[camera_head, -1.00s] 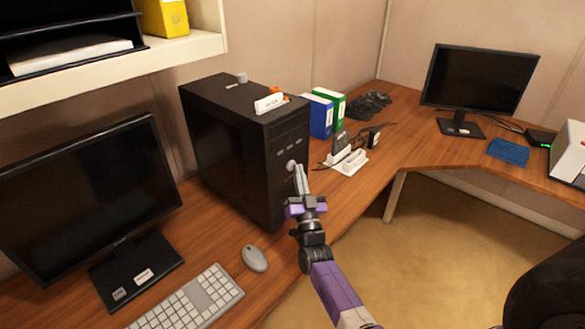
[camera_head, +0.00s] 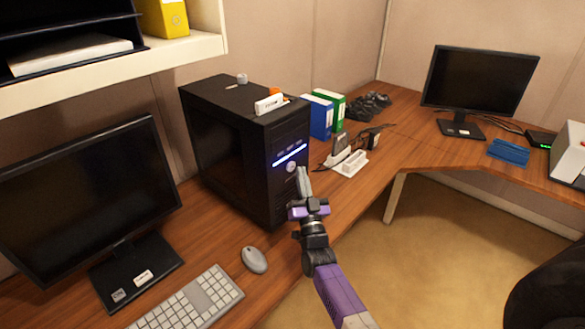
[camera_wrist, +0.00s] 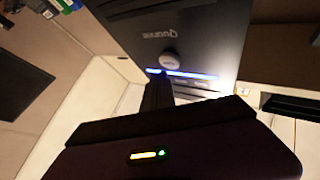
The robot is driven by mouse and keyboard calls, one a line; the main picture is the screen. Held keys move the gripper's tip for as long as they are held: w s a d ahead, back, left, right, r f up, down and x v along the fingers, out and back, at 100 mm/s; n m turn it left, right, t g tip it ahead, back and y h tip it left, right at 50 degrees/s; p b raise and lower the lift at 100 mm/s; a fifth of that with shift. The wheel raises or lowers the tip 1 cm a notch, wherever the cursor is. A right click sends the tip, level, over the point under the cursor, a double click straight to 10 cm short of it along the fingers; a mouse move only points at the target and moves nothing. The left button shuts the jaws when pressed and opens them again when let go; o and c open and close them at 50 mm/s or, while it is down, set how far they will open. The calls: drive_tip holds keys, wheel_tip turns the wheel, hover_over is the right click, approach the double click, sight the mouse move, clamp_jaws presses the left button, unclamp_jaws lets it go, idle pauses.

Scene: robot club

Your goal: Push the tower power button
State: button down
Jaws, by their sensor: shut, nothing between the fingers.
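The black computer tower (camera_head: 225,140) stands upright on the wooden desk. A blue-white light strip (camera_head: 290,155) glows across its front panel. The round grey power button (camera_head: 291,167) sits just below the strip in the head view. In the wrist view the button (camera_wrist: 169,62) shows beside the lit strip (camera_wrist: 185,74), on the tower's dark front (camera_wrist: 200,30). My gripper (camera_head: 303,172) is shut and empty, just in front of the tower and to the right of the button. A small gap shows between fingertips and button in the head view.
A monitor (camera_head: 85,205), keyboard (camera_head: 190,300) and mouse (camera_head: 254,260) are on the desk at left. Blue (camera_head: 319,117) and green (camera_head: 336,106) binders and a white holder (camera_head: 350,163) stand right of the tower. Open floor (camera_head: 440,240) lies at lower right.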

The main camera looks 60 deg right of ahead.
drive_tip(key=shift+s, duration=0.3)
drive_tip(key=shift+s+a+p, duration=0.1)
drive_tip(key=shift+s+a, duration=0.15)
drive_tip(key=shift+s, duration=0.7)
drive_tip(key=shift+s+a+p, duration=0.1)
drive_tip(key=shift+s+a, duration=0.15)
drive_tip(key=shift+s, duration=0.65)
drive_tip(key=shift+s+a+p, duration=0.1)
drive_tip(key=shift+s+a, duration=0.15)
drive_tip(key=shift+s, duration=0.7)
drive_tip(key=s+a+n+t+y, duration=0.1)
drive_tip(key=s+a+n+y, duration=0.3)
drive_tip(key=a, duration=0.9)
drive_tip(key=s+a+n+t+y, duration=0.2)
drive_tip(key=a+n+y, duration=0.3)
drive_tip(key=a, duration=0.7)
drive_tip(key=s+a+r+n+g+y, duration=0.2)
drive_tip(key=s+a+n+g+y, duration=0.1)
drive_tip(key=s+a+y, duration=0.6)
drive_tip(key=s+a, duration=0.4)
drive_tip(key=a, duration=0.3)
drive_tip(key=shift+s+n, duration=0.4)
